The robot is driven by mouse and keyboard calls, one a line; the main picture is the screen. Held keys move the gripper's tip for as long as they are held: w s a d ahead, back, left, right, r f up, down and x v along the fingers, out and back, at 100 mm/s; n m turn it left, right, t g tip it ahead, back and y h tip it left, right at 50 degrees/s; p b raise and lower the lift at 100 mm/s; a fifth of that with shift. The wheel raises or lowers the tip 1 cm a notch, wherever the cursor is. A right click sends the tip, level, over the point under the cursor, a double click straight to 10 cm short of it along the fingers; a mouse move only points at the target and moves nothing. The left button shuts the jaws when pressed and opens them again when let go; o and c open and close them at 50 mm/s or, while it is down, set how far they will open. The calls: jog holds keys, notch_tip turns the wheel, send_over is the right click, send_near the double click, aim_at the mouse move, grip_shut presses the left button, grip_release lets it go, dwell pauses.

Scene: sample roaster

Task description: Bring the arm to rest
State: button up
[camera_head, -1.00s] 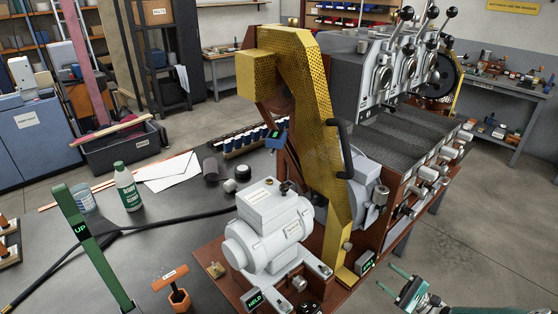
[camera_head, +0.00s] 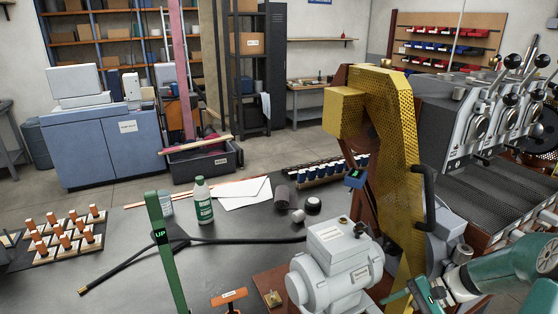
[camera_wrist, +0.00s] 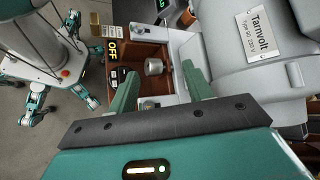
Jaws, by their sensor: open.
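My arm (camera_head: 515,270) reaches in from the right edge of the head view, teal and grey. My gripper (camera_head: 412,292) is low at the right there, beside the grey motor (camera_head: 338,270) and the foot of the yellow perforated guard (camera_head: 397,150). In the wrist view my gripper (camera_wrist: 160,88) shows two green fingers standing apart with nothing held between them. Beyond them is a brown base with a small metal knob (camera_wrist: 154,66) and a sign reading OFF (camera_wrist: 112,48). The motor's Tarnvolt plate (camera_wrist: 272,32) is to the right of the fingers. Whether the fingers touch anything is unclear.
A green post marked UP (camera_head: 168,255) stands in front of the dark table (camera_head: 120,225). The grey roaster bank (camera_head: 480,115) fills the right. Open floor (camera_head: 260,150) lies behind.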

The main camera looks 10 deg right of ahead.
jog(key=s+a+r+n+t+h, duration=0.2)
jog(key=s+a+r+n+h, duration=0.3)
jog(key=a+r, duration=0.4)
jog(key=s+a+r+n+t+h, duration=0.2)
jog(key=s+a+r+n+h, duration=0.3)
jog(key=a+r, duration=0.5)
jog(key=shift+s+r+n+h, duration=0.3)
jog(key=shift+s+r+n, duration=0.35)
jog(key=shift+s, duration=0.5)
jog(key=shift+r, duration=0.1)
jog(key=c, duration=0.3)
jog(key=shift+a, duration=0.1)
